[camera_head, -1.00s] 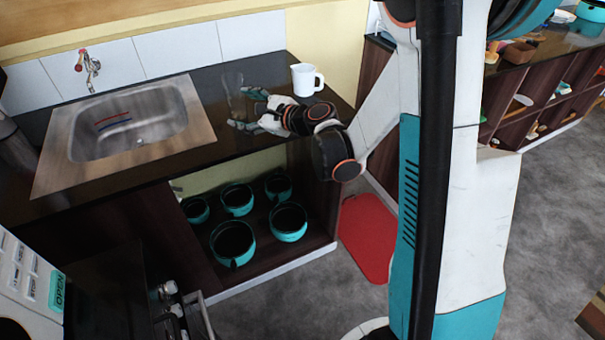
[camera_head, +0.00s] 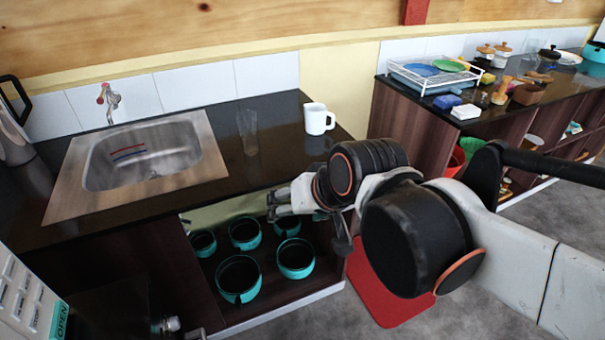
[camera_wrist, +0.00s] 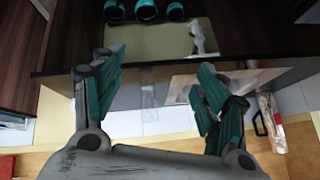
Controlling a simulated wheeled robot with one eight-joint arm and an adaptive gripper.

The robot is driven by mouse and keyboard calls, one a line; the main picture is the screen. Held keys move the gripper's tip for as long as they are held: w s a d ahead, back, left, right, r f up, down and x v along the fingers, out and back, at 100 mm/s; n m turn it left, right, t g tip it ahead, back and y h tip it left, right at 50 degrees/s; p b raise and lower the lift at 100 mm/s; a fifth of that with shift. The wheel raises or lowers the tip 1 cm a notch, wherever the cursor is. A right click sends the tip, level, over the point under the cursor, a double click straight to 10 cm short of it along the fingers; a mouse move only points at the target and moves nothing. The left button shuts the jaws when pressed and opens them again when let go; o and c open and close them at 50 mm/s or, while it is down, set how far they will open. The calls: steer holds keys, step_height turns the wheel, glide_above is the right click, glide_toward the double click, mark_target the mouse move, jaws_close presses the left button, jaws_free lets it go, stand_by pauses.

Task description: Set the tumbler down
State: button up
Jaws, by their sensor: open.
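The clear glass tumbler (camera_head: 247,132) stands upright on the dark countertop (camera_head: 215,178), right of the sink and left of a white mug (camera_head: 318,119). My gripper (camera_head: 272,206) is in front of the counter's front edge, apart from the tumbler and nearer the camera. In the wrist view my gripper (camera_wrist: 158,68) has its two teal-padded fingers spread wide with nothing held between them. The tumbler is hard to make out in that view.
The steel sink (camera_head: 212,162) is set into the counter on the left. Several teal pots (camera_head: 238,278) sit in the open cabinet below. A red mat (camera_head: 385,298) lies on the floor. A dish rack (camera_head: 432,82) stands on the right-hand counter.

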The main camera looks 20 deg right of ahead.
steer(key=shift+s+d+f+n+h, duration=0.1)
steer(key=shift+s+d+n+h, duration=0.25)
steer(key=shift+s, duration=0.35)
steer(key=shift+s+d+f+n+h, duration=0.1)
steer(key=shift+s+d+n, duration=0.2)
steer(key=shift+s+n, duration=0.3)
steer(key=shift+s+d+f+n+h, duration=0.1)
steer(key=shift+s+d+n+h, duration=0.2)
steer(key=shift+s, duration=0.5)
